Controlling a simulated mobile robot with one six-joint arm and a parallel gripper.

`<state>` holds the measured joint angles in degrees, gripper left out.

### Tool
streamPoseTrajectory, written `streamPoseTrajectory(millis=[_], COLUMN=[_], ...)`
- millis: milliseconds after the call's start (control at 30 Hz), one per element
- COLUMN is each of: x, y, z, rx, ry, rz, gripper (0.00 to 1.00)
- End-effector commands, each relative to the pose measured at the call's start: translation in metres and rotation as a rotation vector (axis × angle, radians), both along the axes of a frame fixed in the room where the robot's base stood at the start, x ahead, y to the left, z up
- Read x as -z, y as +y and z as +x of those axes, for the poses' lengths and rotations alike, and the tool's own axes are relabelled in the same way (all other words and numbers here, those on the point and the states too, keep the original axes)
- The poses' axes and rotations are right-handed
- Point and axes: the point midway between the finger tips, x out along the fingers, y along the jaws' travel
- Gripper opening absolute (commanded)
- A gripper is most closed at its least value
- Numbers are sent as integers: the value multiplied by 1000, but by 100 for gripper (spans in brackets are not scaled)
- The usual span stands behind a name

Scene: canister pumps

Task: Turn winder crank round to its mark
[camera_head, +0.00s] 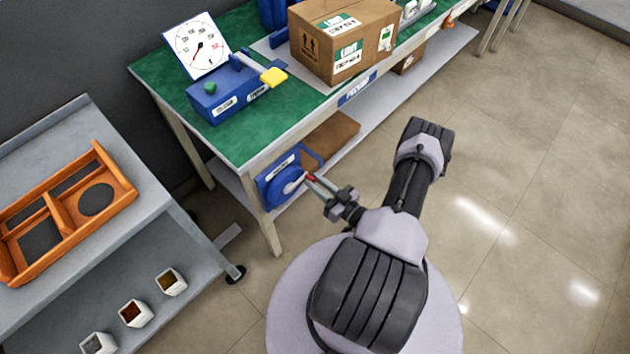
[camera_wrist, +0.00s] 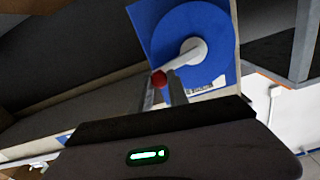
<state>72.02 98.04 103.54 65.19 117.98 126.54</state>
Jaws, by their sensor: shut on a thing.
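The blue winder (camera_head: 279,182) sits at the near end of the bench's lower shelf, its round blue face toward me. In the wrist view its blue disc (camera_wrist: 190,32) has a pale hub and a light grey crank arm (camera_wrist: 182,59) that slants down and left to a red knob (camera_wrist: 158,78). My gripper (camera_head: 318,183) is at the crank, with its fingers shut on the red knob. In the wrist view my gripper (camera_wrist: 164,92) has one finger on each side just below the knob. I cannot make out a mark on the winder.
The green-topped bench (camera_head: 243,150) stands above the winder, with a leg (camera_head: 264,222) close by. On top are a blue pump box (camera_head: 225,95), a dial (camera_head: 197,46) and a cardboard box (camera_head: 343,38). A grey cart (camera_head: 190,238) with an orange tray (camera_head: 122,188) stands left. The floor at right is clear.

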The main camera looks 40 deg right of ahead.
Motion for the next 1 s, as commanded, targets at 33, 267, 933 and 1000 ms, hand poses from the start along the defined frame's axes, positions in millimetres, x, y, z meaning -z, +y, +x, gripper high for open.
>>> streamPoseTrajectory(millis=[33,267,933,1000], x=[2,9,14,14], y=[-1,-1,-1,0], z=[0,0,0,0], rx=[2,2,2,2], ry=[1,5,7,7], rz=[26,138,206,206], gripper=[0,0,0,24])
